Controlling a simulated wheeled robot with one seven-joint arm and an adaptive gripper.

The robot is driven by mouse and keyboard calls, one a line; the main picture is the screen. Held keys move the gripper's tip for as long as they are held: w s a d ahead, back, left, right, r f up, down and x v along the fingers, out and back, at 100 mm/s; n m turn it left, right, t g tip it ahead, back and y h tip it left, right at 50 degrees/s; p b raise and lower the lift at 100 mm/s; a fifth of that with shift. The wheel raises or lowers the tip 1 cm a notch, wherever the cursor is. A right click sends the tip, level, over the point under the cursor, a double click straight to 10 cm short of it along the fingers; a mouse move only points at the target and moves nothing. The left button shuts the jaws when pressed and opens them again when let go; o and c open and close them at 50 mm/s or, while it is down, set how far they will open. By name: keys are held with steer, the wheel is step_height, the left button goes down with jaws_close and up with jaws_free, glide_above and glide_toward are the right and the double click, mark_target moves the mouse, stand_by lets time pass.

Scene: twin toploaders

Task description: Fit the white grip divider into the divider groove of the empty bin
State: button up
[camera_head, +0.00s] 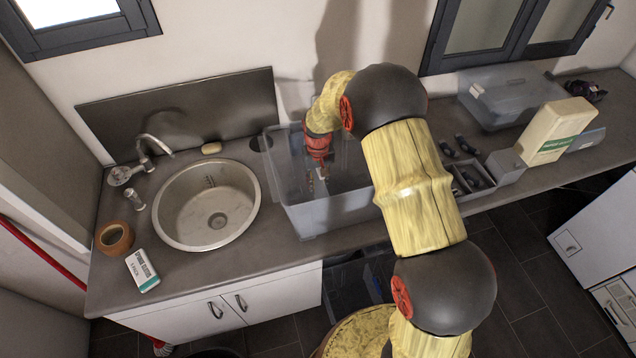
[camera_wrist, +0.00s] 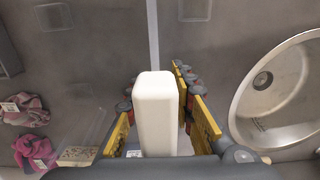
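A white rounded block, the white grip divider (camera_wrist: 155,105), stands between the two fingers of my gripper (camera_wrist: 152,100) in the wrist view. The fingers lie close along both its sides and appear shut on it. Its lower part is hidden below the block. In the head view my gripper (camera_head: 319,160) is tilted downward, within the outline of a clear plastic bin (camera_head: 335,213) on the counter. A small white bit shows at the fingertips there. The divider groove cannot be made out in either view.
A round steel sink (camera_head: 208,205) lies left of the bin, with a tap (camera_head: 150,150) behind it. A beige jug (camera_head: 553,130), a lidded clear box (camera_head: 510,97) and a grey caddy (camera_head: 505,166) stand right. Pink cloths (camera_wrist: 28,110) show in the wrist view.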

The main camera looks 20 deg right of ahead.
steer(key=shift+c, duration=0.6)
jaws_close()
